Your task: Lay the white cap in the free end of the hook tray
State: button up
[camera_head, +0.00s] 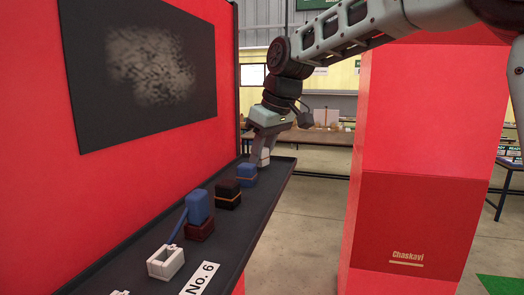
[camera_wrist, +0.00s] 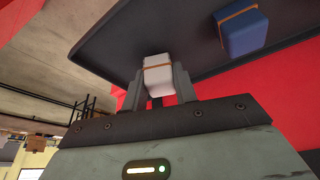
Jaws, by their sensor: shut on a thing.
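The white cap (camera_wrist: 158,79) is a small white block with an orange band around it. In the wrist view it sits between the two fingers of my gripper (camera_wrist: 157,88), which is shut on it. In the head view my gripper (camera_head: 261,152) reaches down at the far end of the dark tray, with the white cap (camera_head: 264,158) partly hidden at its fingers. The long dark hook tray (camera_head: 262,208) runs along the red wall; its surface also shows in the wrist view (camera_wrist: 110,50). I cannot tell whether the cap touches the tray.
A blue banded block (camera_head: 246,174) stands closest to the cap. A red pillar (camera_head: 417,150) stands to the right.

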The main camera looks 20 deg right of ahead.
jog(key=shift+f+b, duration=0.4)
jog(key=shift+f, duration=0.2)
jog(key=o, duration=1.2)
jog(key=shift+c, duration=0.2)
jog(key=shift+r, duration=0.1)
jog(key=b+v, duration=0.2)
jog(key=v, duration=1.5)
jog(key=shift+r, duration=0.1)
